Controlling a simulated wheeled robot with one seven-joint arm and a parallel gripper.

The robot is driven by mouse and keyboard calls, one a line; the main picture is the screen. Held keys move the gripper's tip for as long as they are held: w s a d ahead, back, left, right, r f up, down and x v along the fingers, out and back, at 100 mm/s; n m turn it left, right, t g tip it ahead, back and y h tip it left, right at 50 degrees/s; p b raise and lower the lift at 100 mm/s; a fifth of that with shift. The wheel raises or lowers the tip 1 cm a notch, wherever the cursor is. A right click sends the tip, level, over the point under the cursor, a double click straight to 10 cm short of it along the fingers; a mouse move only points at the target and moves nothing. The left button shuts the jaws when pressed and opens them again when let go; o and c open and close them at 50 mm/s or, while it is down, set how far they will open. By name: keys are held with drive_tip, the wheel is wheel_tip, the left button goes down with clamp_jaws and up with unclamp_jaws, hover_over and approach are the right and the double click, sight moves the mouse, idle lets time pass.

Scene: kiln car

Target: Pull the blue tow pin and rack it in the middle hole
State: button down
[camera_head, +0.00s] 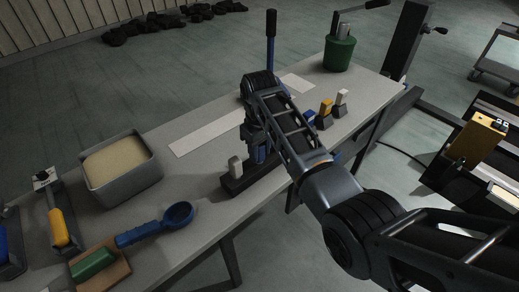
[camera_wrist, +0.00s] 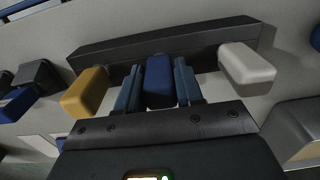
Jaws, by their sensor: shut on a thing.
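In the wrist view the dark blue pin head (camera_wrist: 158,82) is between my two blue-grey fingers, and my gripper (camera_wrist: 158,88) is shut on it. It is at the middle of the dark rack bar (camera_wrist: 215,36), between a yellow head (camera_wrist: 84,94) on the left and a white head (camera_wrist: 246,66) on the right. How deep the blue pin sits in the hole is hidden. In the head view the rack (camera_head: 236,184) lies on the table with the white head (camera_head: 235,166) at its near end. My arm hides the yellow head there.
Small blue-, yellow- and white-topped blocks (camera_head: 326,108) stand right of my arm. A green pot (camera_head: 338,54) and an upright blue rod (camera_head: 271,38) are behind. A grey bin (camera_head: 125,193), blue scoop (camera_head: 152,226) and brushes are at left. The car with a yellow part (camera_head: 474,141) is right.

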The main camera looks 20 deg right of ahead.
drive_tip(key=c, duration=0.6)
unclamp_jaws()
drive_tip(key=shift+c, duration=0.2)
drive_tip(key=shift+o, duration=0.3)
drive_tip(key=shift+o, duration=0.5)
drive_tip(key=shift+r+p, duration=0.25)
drive_tip(key=shift+p, duration=0.05)
drive_tip(key=shift+r+p, duration=0.35)
drive_tip(key=shift+r+p, duration=1.65)
drive_tip(key=shift+r, duration=0.1)
